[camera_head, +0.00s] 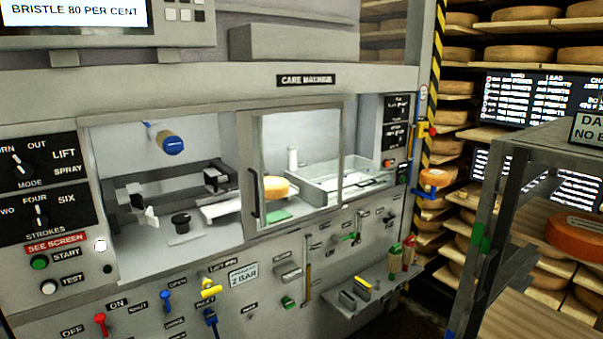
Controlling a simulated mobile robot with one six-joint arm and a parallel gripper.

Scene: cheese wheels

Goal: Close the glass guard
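The glass guard (249,150) is a framed clear panel on the front of the care machine. It stands over the right part of the machine's wide opening, and its dark upright handle (254,198) is near its left edge. The left part of the opening (125,240) has no glass in front of it. A yellow-orange cheese wheel (276,187) shows through the glass on a pale surface. My gripper is not in view.
Inside the open left part are a blue-ended cylinder (168,143), dark rails and a black knob (181,222). Knobs and levers cover the panel below, with a small protruding shelf (362,293). A metal rack (487,200) and cheese shelves stand at the right.

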